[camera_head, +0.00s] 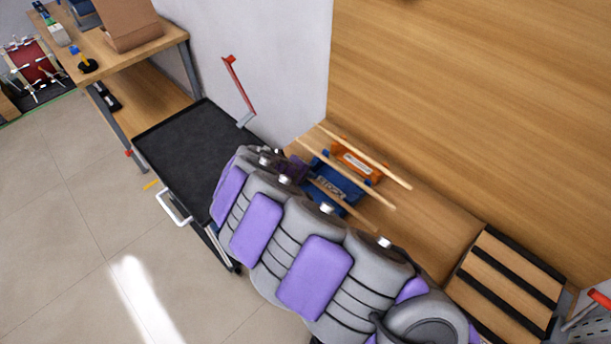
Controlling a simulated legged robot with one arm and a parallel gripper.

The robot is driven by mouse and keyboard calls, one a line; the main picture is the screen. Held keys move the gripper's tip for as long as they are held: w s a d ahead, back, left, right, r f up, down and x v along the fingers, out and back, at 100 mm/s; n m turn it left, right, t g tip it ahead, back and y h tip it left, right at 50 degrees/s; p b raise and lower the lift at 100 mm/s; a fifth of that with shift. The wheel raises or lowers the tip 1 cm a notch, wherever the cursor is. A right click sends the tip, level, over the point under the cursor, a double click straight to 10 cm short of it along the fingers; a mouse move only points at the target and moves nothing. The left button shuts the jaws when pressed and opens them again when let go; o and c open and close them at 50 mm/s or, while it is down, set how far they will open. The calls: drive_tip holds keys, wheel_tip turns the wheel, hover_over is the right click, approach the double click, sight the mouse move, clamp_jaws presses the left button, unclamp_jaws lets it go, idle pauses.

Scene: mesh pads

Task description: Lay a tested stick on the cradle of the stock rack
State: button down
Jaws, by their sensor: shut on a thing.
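My grey arm with purple pads crosses the lower middle of the view. My gripper (292,168), small, dark and partly hidden behind the arm, is at its far end by the wooden bench. It appears shut on the nearest pale wooden stick (342,205), which slants down to the right; the arm hides part of it. Two more sticks, a middle one (350,175) and a far one (378,164), lie roughly parallel across a blue holder (338,184) and an orange holder (352,158). I cannot tell which holder is the stock rack, and its cradle is not clear.
A black cart (190,150) stands left of the bench, near a red-topped tool (238,88) by the wall. A slatted wooden rack (508,285) is at right. A wooden table (150,48) holds a cardboard box (128,22). The tiled floor (90,230) is mostly open.

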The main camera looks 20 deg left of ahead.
drive_tip(key=c, duration=1)
unclamp_jaws()
drive_tip(key=shift+a, duration=0.1)
drive_tip(key=shift+c, duration=0.2)
drive_tip(key=shift+r, duration=0.1)
drive_tip(key=p+v, duration=0.4)
drive_tip(key=v, duration=1.3)
drive_tip(key=shift+p, duration=0.35)
drive_tip(key=shift+s, duration=0.1)
